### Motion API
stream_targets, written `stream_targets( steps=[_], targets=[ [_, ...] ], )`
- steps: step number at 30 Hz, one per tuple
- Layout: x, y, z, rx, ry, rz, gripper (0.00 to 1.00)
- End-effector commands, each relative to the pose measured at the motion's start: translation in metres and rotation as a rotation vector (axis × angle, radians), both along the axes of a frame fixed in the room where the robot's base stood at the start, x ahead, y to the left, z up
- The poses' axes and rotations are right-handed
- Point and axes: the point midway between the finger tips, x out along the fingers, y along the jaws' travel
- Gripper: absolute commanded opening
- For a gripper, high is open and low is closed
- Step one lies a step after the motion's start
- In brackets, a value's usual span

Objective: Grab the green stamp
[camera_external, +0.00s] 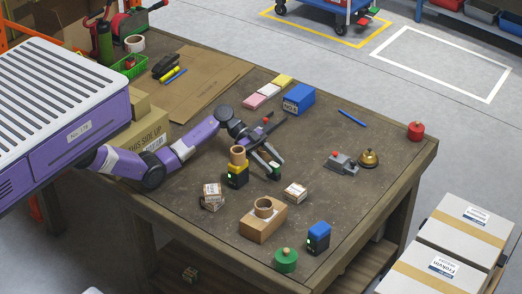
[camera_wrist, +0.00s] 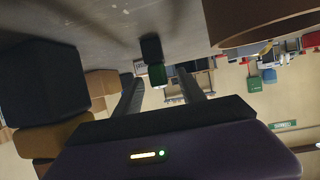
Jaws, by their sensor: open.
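The green stamp (camera_external: 277,173) is a small green and black block on the brown table. It also shows in the wrist view (camera_wrist: 157,74), between the two fingers and near their tips. My gripper (camera_external: 272,168) is open, low over the table, with its fingers around or just short of the stamp. In the wrist view the fingers (camera_wrist: 160,85) stand apart, with visible gaps on both sides of the stamp. I cannot tell how far the stamp lies between them. The fingers partly hide it in the external view.
A yellow and black stamp (camera_external: 238,180) with a brown roll (camera_external: 237,155) on top stands left of my gripper. A small box (camera_external: 295,193) is close on the right. A cardboard box with a roll (camera_external: 262,222), a blue stamp (camera_external: 318,239) and a green round knobbed thing (camera_external: 286,262) stand nearer the front.

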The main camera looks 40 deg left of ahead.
Motion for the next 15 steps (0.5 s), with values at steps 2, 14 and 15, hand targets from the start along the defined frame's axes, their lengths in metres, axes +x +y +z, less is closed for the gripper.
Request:
stream_targets(
  steps=[2, 14, 15],
  targets=[
    [-0.0012, -0.0087, -0.0036, 0.0, 0.0, -0.001, 0.47],
    [-0.0011, -0.0136, -0.0058, 0.0, 0.0, 0.001, 0.32],
    [-0.0011, -0.0135, -0.0057, 0.0, 0.0, 0.001, 0.24]
  ],
)
